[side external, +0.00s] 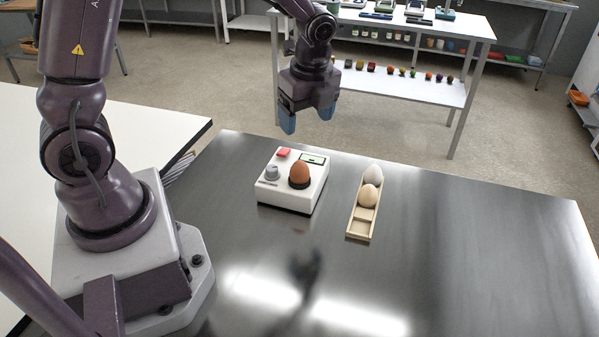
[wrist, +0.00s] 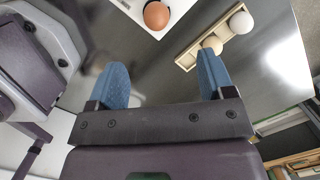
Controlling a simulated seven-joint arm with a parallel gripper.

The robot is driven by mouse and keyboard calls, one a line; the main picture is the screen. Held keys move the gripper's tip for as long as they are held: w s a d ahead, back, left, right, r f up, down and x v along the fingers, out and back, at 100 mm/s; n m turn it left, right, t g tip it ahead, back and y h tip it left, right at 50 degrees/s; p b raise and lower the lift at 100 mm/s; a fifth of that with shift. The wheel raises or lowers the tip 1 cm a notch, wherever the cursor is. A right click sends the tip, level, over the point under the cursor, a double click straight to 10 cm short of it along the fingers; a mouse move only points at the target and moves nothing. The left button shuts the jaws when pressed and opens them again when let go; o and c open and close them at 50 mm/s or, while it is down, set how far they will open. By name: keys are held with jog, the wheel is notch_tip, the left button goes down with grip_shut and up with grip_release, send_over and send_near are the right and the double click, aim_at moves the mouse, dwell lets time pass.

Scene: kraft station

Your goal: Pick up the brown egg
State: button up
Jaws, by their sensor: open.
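The brown egg (side external: 299,172) stands upright in a dark round holder on top of a white box-shaped device (side external: 283,197). In the wrist view the brown egg (wrist: 156,15) shows near the top edge, beyond the fingertips. My gripper (side external: 308,118) is open, with blue fingers spread and nothing between them. It hangs in the air above and behind the white device, apart from the egg. In the wrist view my gripper (wrist: 164,80) shows both blue fingers apart.
A wooden tray (side external: 359,236) right of the device holds a white egg (side external: 373,174) and a cream egg (side external: 368,196). The device also carries a grey knob (side external: 271,172) and a red button (side external: 283,153). The metal table (side external: 470,250) is clear at right and front.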

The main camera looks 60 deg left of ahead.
aim_at(300, 163)
jog(key=shift+m, duration=0.7)
jog(key=f, duration=0.5)
jog(key=a+f, duration=0.1)
jog(key=f, duration=0.1)
jog(key=shift+f, duration=0.3)
jog(key=f, duration=0.4)
jog(key=shift+s+f, duration=0.1)
jog(key=shift+s, duration=0.3)
jog(key=shift+a+f, duration=0.15)
jog(key=shift+f, duration=0.45)
jog(key=c, duration=0.8)
